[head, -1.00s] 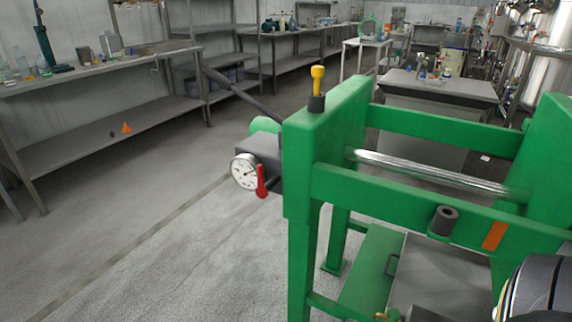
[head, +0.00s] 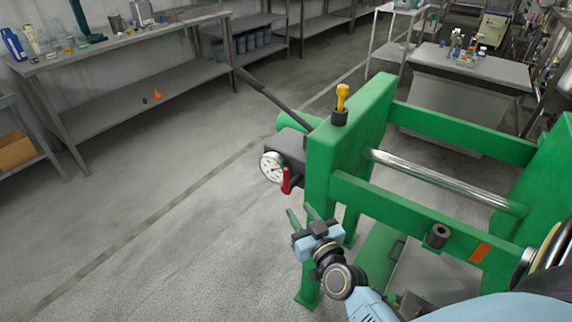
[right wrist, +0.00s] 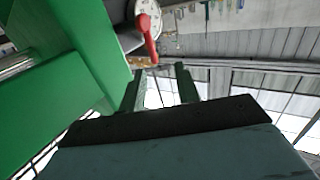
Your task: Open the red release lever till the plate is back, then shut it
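The red lever (head: 286,180) hangs down beside a white dial gauge (head: 271,167) on a dark grey block (head: 293,144) at the left side of a green press frame (head: 345,150). My right gripper (head: 301,212) is below the lever, apart from it, with its two fingers spread and nothing between them. In the right wrist view the lever (right wrist: 147,38) shows just beyond the fingertips of the gripper (right wrist: 160,72), nearer the left finger. A bright metal rod (head: 440,182) spans the frame. I cannot tell which part is the plate. My left gripper is not in view.
A long black handle (head: 270,97) sticks out up and left from the block. A yellow-topped knob (head: 341,98) stands on the frame. The green post (right wrist: 85,50) is close on the left in the wrist view. The floor left of the press is clear.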

